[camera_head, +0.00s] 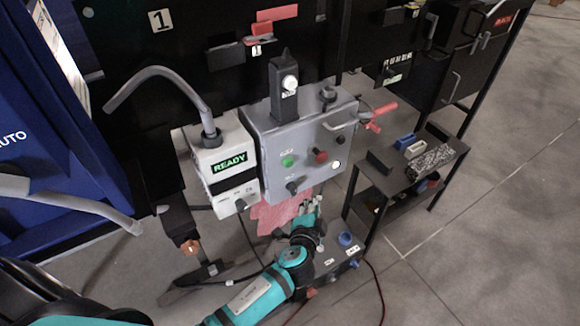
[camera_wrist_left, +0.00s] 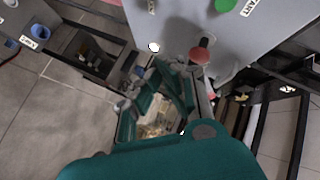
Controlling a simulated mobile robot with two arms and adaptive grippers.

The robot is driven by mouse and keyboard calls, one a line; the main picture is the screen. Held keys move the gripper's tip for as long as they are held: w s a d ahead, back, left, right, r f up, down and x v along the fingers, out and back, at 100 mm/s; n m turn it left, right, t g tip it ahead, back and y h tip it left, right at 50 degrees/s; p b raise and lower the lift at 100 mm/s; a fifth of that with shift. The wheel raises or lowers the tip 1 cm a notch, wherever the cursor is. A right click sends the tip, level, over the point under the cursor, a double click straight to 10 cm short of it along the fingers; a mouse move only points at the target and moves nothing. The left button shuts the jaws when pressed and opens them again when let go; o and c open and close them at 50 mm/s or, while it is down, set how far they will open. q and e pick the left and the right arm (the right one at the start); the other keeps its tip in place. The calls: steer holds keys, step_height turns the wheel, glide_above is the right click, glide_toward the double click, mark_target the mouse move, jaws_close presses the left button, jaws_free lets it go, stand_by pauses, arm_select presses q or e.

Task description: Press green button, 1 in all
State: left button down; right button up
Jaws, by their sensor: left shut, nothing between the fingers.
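The green button (camera_head: 287,161) is on the front of a grey control box (camera_head: 262,130), left of a red button (camera_head: 320,155). In the left wrist view, the green button (camera_wrist_left: 225,4) shows at the top edge beside a START label, with the red button (camera_wrist_left: 200,56) below it. My left gripper (camera_head: 312,204) is shut and empty, below the control box and apart from the green button. Its fingers (camera_wrist_left: 178,88) also show in the left wrist view, near the red button. My right gripper is not in view.
A white box with a READY display (camera_head: 229,164) stands left of the control box. A low black shelf (camera_head: 395,181) with small items stands to the right. A blue cabinet (camera_head: 60,140) is at far left. A pink-red cloth-like thing (camera_head: 272,217) hangs below the box.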

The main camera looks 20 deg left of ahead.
mark_target(289, 164)
arm_select(q)
steer(key=shift+t, duration=0.5)
steer(key=r, duration=0.2)
steer(key=w+r, duration=0.1)
steer(key=r, duration=0.1)
steer(key=shift+d, duration=0.15)
steer(key=w+a, duration=0.5)
steer(key=a, duration=0.2)
steer(key=shift+w+p, duration=0.15)
steer(key=shift+p, duration=0.3)
steer(key=shift+f, duration=0.1)
stand_by(0.6)
steer(key=shift+w+a, duration=0.25)
steer(key=shift+a, duration=0.1)
